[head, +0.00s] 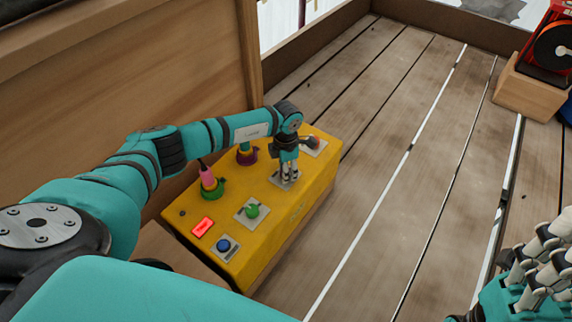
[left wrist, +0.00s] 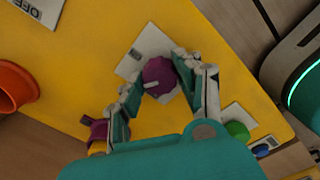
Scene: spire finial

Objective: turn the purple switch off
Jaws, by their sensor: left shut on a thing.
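The purple switch (left wrist: 158,72) is a round knob with a pale pointer mark, set on a pale plate (left wrist: 130,66) of the yellow box (head: 262,245). My left gripper (left wrist: 156,88) has its fingers around the knob, one on each side, shut on it. In the head view, my left gripper (head: 286,176) reaches down onto the box and hides the knob; only part of the plate shows below it. The plate's lettering is not readable. My right gripper (head: 540,262) is at the lower right edge of the head view, partly cut off, away from the box.
The box also carries a green knob (head: 252,211), a blue button (head: 223,245), a lit red panel (head: 202,227), and pink (head: 207,176) and purple-based fittings. A wooden wall (head: 110,80) stands behind. The plank floor (head: 400,150) to the right is largely clear.

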